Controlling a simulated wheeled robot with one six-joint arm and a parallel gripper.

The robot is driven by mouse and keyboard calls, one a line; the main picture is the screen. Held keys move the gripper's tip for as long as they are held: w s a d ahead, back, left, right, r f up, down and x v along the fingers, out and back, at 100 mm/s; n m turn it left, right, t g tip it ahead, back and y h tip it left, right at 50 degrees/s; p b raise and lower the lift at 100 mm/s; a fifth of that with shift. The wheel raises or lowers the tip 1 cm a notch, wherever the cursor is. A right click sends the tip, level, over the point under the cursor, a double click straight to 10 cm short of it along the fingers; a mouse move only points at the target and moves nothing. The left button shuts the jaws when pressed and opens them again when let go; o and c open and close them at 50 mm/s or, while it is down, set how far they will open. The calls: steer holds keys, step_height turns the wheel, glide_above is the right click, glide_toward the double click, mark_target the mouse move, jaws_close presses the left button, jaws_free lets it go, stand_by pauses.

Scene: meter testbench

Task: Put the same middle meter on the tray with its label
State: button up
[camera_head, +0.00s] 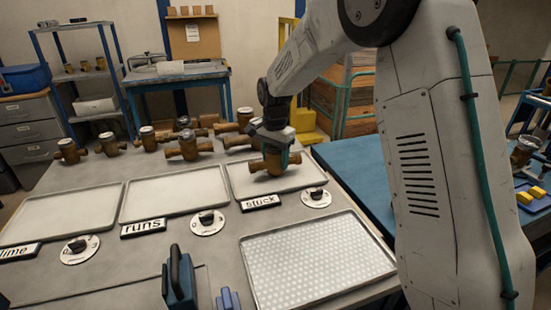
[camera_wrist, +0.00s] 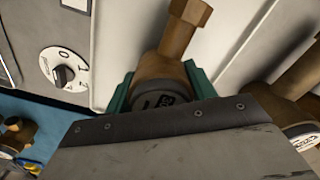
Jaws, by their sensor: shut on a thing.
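My gripper (camera_head: 276,147) is shut on a brass meter (camera_head: 268,166) over the right tray (camera_head: 306,180), which has the "stuck" label (camera_head: 262,202) at its front edge. The meter is low over the tray; I cannot tell whether it touches. In the wrist view the meter (camera_wrist: 176,42) sits between the green fingers of my gripper (camera_wrist: 160,90), its round face partly hidden by the gripper body. The middle tray (camera_head: 160,193) with the "runs" label (camera_head: 143,228) and the left tray (camera_head: 60,215) with the "lime" label (camera_head: 18,252) are empty.
Several other brass meters (camera_head: 188,148) stand along the back of the bench. Dials (camera_head: 316,197) sit before the trays. A perforated tray (camera_head: 318,262) lies empty at front right. A blue clamp-like fixture (camera_head: 180,278) stands at the front. A blue surface (camera_head: 355,175) adjoins at right.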

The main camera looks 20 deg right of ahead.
steer(key=shift+f, duration=0.15)
steer(key=o, duration=1.7)
steer(key=shift+f, duration=0.1)
steer(key=shift+c, duration=0.2)
step_height(320, 180, up, 13)
steer(key=shift+s+f, duration=0.1)
steer(key=shift+f, duration=0.1)
steer(key=s+d+r+n, duration=0.1)
steer(key=s+r+n, duration=0.15)
steer(key=s, duration=0.75)
steer(key=s+d+r+n+t, duration=0.1)
steer(key=s+n, duration=0.2)
steer(key=s, duration=0.7)
steer(key=s+d+r+n, duration=0.1)
steer(key=s+r+n, duration=0.1)
steer(key=s, duration=0.8)
steer(key=s+f+n, duration=0.3)
steer(key=s+f, duration=0.1)
steer(key=s, duration=0.6)
steer(key=shift+s+f+n, duration=0.2)
steer(key=shift+s+n, duration=0.15)
steer(key=shift+s, duration=0.05)
steer(key=shift+d, duration=0.1)
